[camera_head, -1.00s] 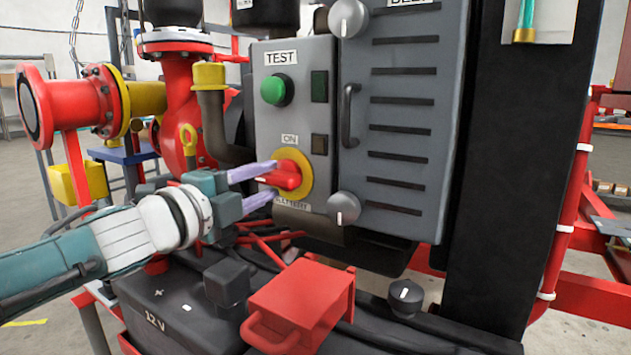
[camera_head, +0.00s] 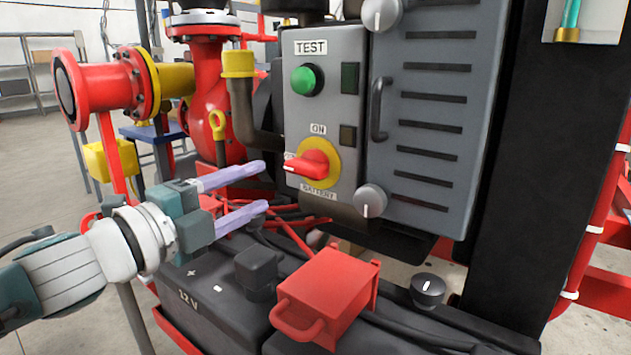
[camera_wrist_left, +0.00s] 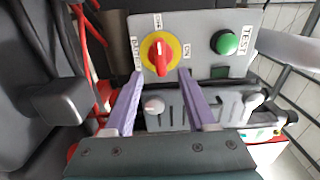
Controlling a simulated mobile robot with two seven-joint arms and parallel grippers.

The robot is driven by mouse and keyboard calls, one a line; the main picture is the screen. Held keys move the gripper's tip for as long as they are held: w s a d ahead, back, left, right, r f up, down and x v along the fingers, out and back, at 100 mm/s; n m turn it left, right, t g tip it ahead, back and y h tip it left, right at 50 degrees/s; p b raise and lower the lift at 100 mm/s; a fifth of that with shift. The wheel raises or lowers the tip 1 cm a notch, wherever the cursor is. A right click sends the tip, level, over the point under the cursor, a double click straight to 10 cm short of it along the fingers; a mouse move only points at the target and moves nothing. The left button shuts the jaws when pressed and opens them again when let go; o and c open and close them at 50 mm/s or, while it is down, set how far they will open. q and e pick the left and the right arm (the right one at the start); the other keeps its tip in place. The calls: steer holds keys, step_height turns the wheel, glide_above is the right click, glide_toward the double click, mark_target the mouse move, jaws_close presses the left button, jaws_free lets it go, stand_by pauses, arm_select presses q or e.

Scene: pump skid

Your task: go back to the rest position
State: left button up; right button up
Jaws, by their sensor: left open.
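My left gripper (camera_head: 258,192) is open and empty, with its two pale purple fingers apart. It is to the left of the red rotary battery switch (camera_head: 312,165) on its yellow disc and not touching it. In the left wrist view, the fingers of the left gripper (camera_wrist_left: 157,98) point toward the red switch knob (camera_wrist_left: 159,54), which shows beyond the tips. The grey control box (camera_head: 327,105) also carries a green TEST button (camera_head: 306,80). My right gripper is not in view.
Below stand a black 12 V battery (camera_head: 205,305) and a red box with a handle (camera_head: 325,292). A red flanged pipe (camera_head: 105,85) is at the left. A grey louvred cabinet (camera_head: 425,110) and a dark post (camera_head: 545,150) stand at the right.

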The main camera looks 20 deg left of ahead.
arm_select(q)
steer(key=shift+s+a, duration=0.25)
steer(key=shift+s, duration=0.4)
